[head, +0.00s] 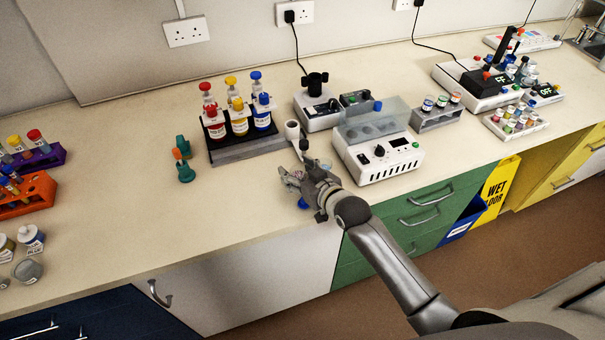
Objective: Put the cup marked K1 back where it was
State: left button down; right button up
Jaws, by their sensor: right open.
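No marking K1 can be read in the head view, so I cannot tell for certain which thing is the cup. A small white cylindrical thing (292,132) stands just right of the bottle rack, and it may be a cup. My right gripper (292,178) is open over the front part of the bench, nearer the edge than the white cylinder. Small coloured things show around its fingers, including a blue one (303,203) below it; the gripper hides part of them. My left gripper is not in view.
A rack (245,151) with red, yellow and blue bottles stands behind left of the gripper. A white device (385,166) with a clear lid is to the right.

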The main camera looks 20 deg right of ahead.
jog(key=shift+s+d+r, duration=0.15)
jog(key=shift+s+r, duration=0.05)
jog(key=shift+s, duration=0.35)
jog(key=b+v, duration=0.1)
jog(key=v, duration=1)
jog(key=shift+r+b, duration=0.15)
jog(key=shift+b, duration=0.15)
